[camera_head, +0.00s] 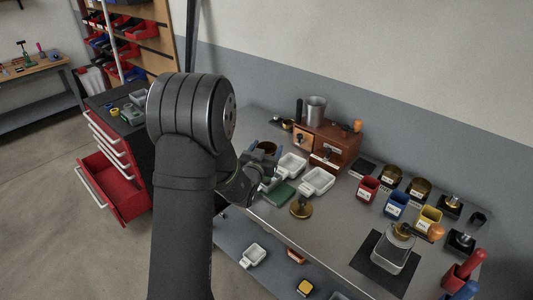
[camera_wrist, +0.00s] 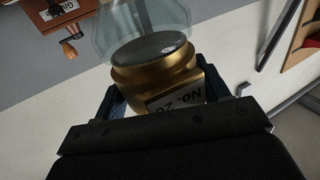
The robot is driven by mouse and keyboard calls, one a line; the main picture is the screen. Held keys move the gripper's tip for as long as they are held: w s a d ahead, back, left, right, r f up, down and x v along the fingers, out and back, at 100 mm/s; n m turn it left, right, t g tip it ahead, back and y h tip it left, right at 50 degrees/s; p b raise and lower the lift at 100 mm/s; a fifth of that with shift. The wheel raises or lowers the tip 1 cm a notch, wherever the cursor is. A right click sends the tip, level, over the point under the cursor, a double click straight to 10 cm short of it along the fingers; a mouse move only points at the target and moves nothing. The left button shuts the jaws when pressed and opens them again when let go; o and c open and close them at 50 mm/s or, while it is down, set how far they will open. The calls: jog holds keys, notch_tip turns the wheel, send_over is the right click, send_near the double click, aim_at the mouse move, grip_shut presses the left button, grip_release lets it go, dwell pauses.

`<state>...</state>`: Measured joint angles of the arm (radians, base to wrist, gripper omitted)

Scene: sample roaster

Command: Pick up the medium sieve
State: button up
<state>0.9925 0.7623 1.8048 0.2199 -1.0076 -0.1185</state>
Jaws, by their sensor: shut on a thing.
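A brass sieve (camera_wrist: 155,72) with a dark mesh fills the middle of the wrist view. Its label shows upside down and seems to read "NO. 20"; the last part is partly cut off. My gripper (camera_wrist: 160,95) is shut on it, with one dark blue finger on each side. In the head view the sieve (camera_head: 268,147) is held at my gripper (camera_head: 262,156), above the left part of the bench, partly hidden by my arm. Two more brass sieves, one (camera_head: 392,174) and another (camera_head: 419,188), stand on the bench at the right.
White trays (camera_head: 317,181) and a green pad (camera_head: 279,194) lie near the gripper. A wooden box (camera_head: 333,147) with a metal cup (camera_head: 315,109) stands behind. Red (camera_head: 368,189), blue (camera_head: 396,205) and yellow (camera_head: 428,218) bins stand at the right. A pale translucent shape (camera_wrist: 135,20) shows beyond the sieve.

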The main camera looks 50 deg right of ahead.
notch_tip(320, 180, up, 3)
jog(key=s+r, duration=0.6)
jog(key=s, duration=0.5)
jog(key=s+d+f, duration=0.6)
jog(key=d+f, duration=0.5)
jog(key=d, duration=0.2)
jog(key=shift+f, duration=0.1)
jog(key=w+f+n+g+y, duration=0.1)
jog(key=n+g, duration=0.1)
jog(key=n, duration=0.2)
jog(key=w+f+n+g+y, duration=0.1)
jog(key=f+n+g, duration=0.1)
jog(key=n, duration=0.3)
jog(key=w+f+n+g+y, duration=0.1)
jog(key=f+n+g, duration=0.1)
jog(key=n, duration=0.3)
jog(key=shift+w+f+g, duration=0.15)
jog(key=shift+f+g, duration=0.05)
jog(key=shift+g, duration=0.3)
jog(key=shift+w+f+n+g, duration=0.1)
jog(key=shift+w+n+g, duration=0.25)
jog(key=shift+n+g, duration=0.4)
jog(key=shift+w+f+n+g, duration=0.1)
jog(key=shift+w+n+g, duration=0.3)
jog(key=shift+n, duration=0.55)
